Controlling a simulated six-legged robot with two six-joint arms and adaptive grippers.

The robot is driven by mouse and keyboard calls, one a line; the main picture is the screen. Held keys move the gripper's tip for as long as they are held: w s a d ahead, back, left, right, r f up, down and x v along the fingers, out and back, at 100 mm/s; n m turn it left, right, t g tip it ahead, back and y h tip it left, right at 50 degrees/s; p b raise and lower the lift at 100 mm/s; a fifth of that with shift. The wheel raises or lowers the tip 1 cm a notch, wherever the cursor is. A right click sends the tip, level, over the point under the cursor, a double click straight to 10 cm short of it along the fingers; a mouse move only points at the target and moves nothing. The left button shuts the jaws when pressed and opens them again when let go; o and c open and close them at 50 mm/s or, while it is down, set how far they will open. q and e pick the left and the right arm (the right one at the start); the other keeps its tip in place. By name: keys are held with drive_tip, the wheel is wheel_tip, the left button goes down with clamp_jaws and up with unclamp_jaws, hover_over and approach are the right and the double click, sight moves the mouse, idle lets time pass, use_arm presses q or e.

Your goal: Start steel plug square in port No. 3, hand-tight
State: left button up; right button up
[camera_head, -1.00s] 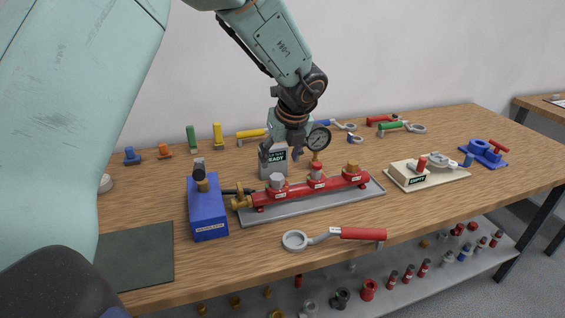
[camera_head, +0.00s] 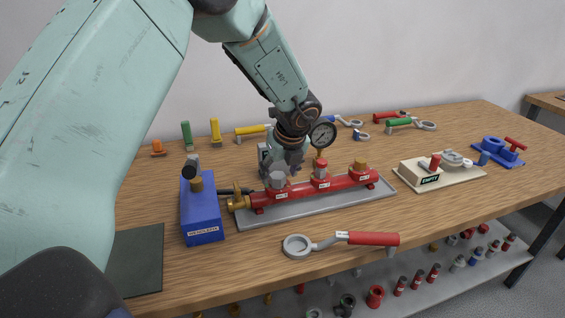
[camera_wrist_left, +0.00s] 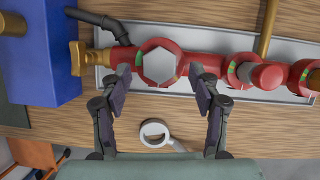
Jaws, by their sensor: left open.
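The steel plug (camera_head: 278,180), a grey hex head, sits on the leftmost port of the red manifold (camera_head: 340,184); it looks upright, but its threads are hidden. The wrist view shows the plug (camera_wrist_left: 159,66) from above, between the fingers of my left gripper (camera_wrist_left: 161,76). My left gripper (camera_head: 284,166) is open, just above and behind the plug, with a gap on each side. The middle port holds a red plug (camera_head: 320,169) and the right port a brass one (camera_head: 360,165). The port labels are too small to read. My right gripper is out of view.
A blue box (camera_head: 202,208) with a hose stands left of the manifold. A gauge (camera_head: 322,135) rises behind it. A red-handled strap wrench (camera_head: 345,241) lies in front. A grey tray (camera_head: 300,213) lies under the manifold.

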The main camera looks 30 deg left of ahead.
use_arm(q)
drive_tip(key=shift+w+a+f, duration=0.15)
drive_tip(key=shift+a+f, duration=0.05)
drive_tip(key=shift+f, duration=0.5)
